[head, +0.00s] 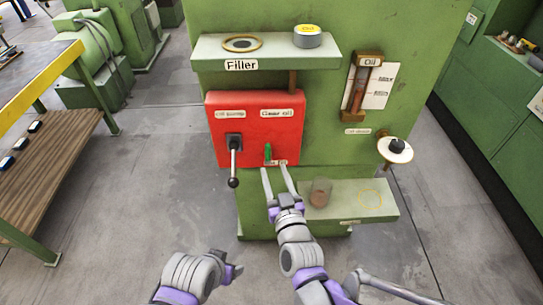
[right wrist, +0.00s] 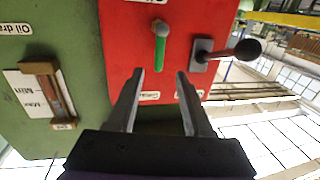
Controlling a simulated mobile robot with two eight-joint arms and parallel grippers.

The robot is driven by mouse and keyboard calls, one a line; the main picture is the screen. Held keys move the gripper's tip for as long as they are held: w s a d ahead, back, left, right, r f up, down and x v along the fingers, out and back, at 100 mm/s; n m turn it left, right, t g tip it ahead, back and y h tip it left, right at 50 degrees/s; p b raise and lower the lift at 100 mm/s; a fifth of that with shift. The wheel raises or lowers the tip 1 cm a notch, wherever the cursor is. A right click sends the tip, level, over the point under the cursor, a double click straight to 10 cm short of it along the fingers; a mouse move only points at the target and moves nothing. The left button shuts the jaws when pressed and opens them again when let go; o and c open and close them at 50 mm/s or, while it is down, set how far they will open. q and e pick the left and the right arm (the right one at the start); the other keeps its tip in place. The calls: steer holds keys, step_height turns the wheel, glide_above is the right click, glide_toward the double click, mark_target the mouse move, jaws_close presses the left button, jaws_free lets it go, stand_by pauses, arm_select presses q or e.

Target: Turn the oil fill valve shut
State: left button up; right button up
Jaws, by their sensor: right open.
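A shelf (head: 280,52) with a ring and a round yellow-topped cap (head: 307,36) is above the panel. A lower ledge (head: 385,198) holds a brownish cup (head: 320,192). A white disc with a black knob (head: 396,146) sticks out at right. A wooden bench (head: 45,175) stands left.

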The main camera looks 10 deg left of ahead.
mark_target(268, 153)
steer(key=x, duration=0.6)
steer(key=shift+w+a, duration=0.15)
steer(key=shift+w, duration=0.25)
jaws_close()
stand_by(1.0)
